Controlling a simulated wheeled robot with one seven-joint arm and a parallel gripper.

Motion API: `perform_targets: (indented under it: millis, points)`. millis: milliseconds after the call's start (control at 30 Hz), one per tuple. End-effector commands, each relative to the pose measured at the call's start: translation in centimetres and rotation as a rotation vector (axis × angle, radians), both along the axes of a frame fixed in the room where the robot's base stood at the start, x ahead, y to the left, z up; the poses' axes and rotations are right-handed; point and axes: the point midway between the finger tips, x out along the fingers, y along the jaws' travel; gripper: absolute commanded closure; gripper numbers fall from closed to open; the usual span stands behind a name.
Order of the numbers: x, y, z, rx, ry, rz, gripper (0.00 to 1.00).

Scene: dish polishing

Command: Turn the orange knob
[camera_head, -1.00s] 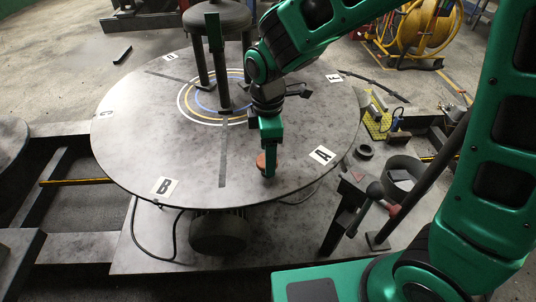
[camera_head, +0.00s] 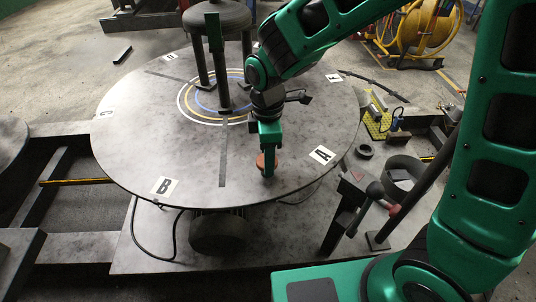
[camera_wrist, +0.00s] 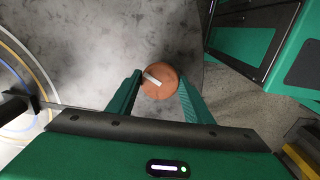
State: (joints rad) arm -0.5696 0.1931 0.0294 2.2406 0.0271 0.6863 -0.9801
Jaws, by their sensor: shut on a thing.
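The orange knob (camera_wrist: 162,84) is a round orange-brown disc with a white mark on its top. It stands near the front edge of the large round grey table (camera_head: 130,150), between the A and B labels. My gripper (camera_head: 267,166) points down over the knob, and its fingers hide part of it in the head view. In the wrist view the knob lies between the two green fingertips of my gripper (camera_wrist: 160,90), which are shut on its sides. The white mark runs slantwise from the knob's middle toward its upper left side.
A dark fixture with upright legs (camera_head: 223,60) stands on the ringed centre of the table. The label plates A (camera_head: 322,155) and B (camera_head: 164,187) lie flat on it. A dark post with a red part (camera_head: 376,192) stands to the right. The table's left side is clear.

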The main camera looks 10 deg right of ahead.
Motion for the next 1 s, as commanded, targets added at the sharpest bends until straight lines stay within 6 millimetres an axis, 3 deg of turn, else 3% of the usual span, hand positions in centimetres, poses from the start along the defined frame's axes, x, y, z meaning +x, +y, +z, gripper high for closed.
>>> perform_targets:
  millis: [267, 1000]
  points:
    - [0.27, -0.02, 0.12, 0.001, -0.006, -0.159, 0.76]
    - [0.37, 0.01, 0.21, 0.004, -0.009, -0.857, 0.76]
